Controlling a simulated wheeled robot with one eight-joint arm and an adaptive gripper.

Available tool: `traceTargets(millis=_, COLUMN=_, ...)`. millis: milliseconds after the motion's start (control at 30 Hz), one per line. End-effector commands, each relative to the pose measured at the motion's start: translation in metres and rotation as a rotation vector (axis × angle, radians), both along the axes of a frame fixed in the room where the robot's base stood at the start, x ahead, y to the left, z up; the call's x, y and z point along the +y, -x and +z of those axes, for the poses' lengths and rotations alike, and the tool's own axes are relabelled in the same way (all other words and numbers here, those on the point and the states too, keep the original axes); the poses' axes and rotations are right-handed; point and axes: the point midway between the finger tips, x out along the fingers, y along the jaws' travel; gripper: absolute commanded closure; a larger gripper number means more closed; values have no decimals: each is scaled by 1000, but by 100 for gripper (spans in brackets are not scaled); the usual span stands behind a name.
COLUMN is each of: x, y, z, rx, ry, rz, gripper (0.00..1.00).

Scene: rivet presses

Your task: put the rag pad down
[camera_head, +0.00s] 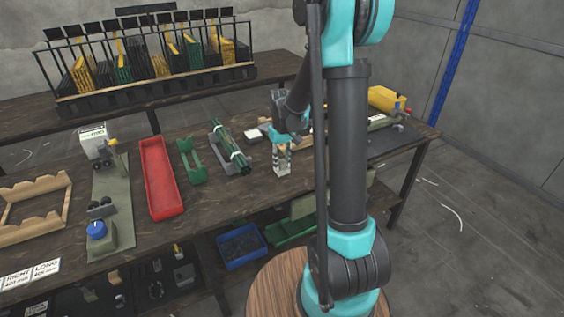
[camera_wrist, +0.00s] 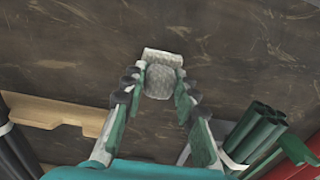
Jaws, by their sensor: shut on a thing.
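The rag pad (camera_wrist: 160,82) is a pale grey-white piece between my fingertips in the wrist view, with a flat whitish part at its far end. My gripper (camera_wrist: 161,88) is shut on it, one finger on each side. In the head view my gripper (camera_head: 282,150) points down over the dark wooden bench (camera_head: 206,193), near its front edge, with the pale pad (camera_head: 282,170) low under it. The pad's underside is hidden, so I cannot tell whether it touches the bench.
A bundle of dark green tubes (camera_head: 231,150) lies in a holder left of my gripper. Further left are a green cradle (camera_head: 192,163), a red tray (camera_head: 160,178) and a press (camera_head: 110,205). A light wooden piece (camera_wrist: 52,112) lies on the other side. Bench around the pad is clear.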

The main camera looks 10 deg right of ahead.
Motion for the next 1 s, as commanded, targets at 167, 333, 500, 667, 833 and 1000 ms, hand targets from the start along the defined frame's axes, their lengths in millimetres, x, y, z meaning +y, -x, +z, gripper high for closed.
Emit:
traceTargets(millis=167, x=0, y=0, z=0, rx=0, ry=0, rz=0, gripper=52)
traceTargets(millis=333, x=0, y=0, z=0, rx=0, ry=0, rz=0, gripper=51)
traceTargets(millis=500, x=0, y=0, z=2, rx=0, ry=0, rz=0, gripper=51)
traceTargets(millis=667, x=0, y=0, z=17, rx=0, ry=0, rz=0, gripper=51)
traceTargets(millis=833, x=0, y=0, z=49, rx=0, ry=0, rz=0, gripper=51)
traceTargets(millis=1000, x=0, y=0, z=82, rx=0, ry=0, rz=0, gripper=51)
